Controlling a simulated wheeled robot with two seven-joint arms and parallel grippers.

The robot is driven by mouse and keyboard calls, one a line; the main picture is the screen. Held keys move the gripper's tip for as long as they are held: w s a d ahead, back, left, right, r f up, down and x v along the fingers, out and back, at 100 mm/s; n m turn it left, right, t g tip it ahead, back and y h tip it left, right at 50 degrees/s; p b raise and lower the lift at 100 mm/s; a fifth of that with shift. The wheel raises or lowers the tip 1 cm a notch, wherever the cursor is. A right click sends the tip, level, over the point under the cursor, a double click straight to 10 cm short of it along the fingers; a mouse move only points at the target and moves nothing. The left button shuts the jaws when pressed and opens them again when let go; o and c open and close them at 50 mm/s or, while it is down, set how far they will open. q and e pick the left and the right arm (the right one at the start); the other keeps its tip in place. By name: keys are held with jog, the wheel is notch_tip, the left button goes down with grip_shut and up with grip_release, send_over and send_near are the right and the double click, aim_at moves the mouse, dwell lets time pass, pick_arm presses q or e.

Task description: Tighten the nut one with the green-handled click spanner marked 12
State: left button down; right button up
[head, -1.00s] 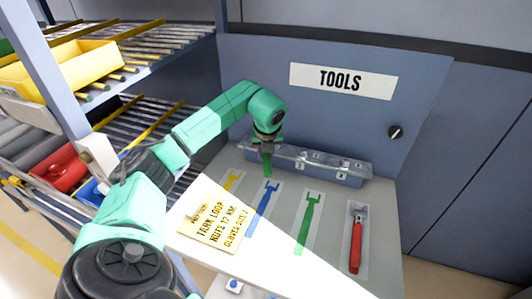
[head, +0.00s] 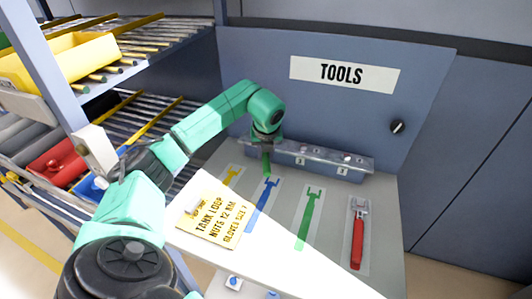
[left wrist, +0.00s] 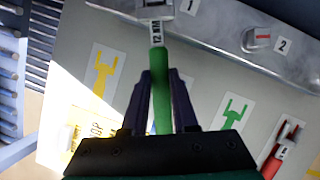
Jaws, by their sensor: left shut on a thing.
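My left gripper (left wrist: 160,105) is shut on the green handle of the click spanner (left wrist: 161,90), which has a white "12" label near its head. The spanner's grey head points at the metal rail (left wrist: 228,32), just left of the label 1, at the top edge of the left wrist view. Nut one is not visible there, and I cannot tell whether the head sits around it. In the head view, the left gripper (head: 266,148) is at the rail's left part with the green handle (head: 267,163) below it. My right gripper is not in view.
The tool board (head: 275,240) has yellow, blue and green (head: 309,219) spanner silhouettes. A red-handled spanner (head: 357,235) lies at its right. A yellow note (head: 216,219) reads "TANK LOOP NUTS 12 NM". Shelving with bins (head: 60,65) stands left.

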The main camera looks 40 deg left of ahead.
pick_arm(q)
jog(key=shift+s+a+m+h+b, duration=0.3)
jog(key=shift+s+a+m+b, duration=0.15)
jog(key=shift+a+m+b, duration=0.2)
jog(key=shift+d, duration=0.1)
jog(key=shift+s+a+m+t+h+b, duration=0.3)
jog(key=shift+s+a+m+b, duration=0.1)
jog(key=shift+a+m+b, duration=0.35)
jog(key=shift+d, duration=0.15)
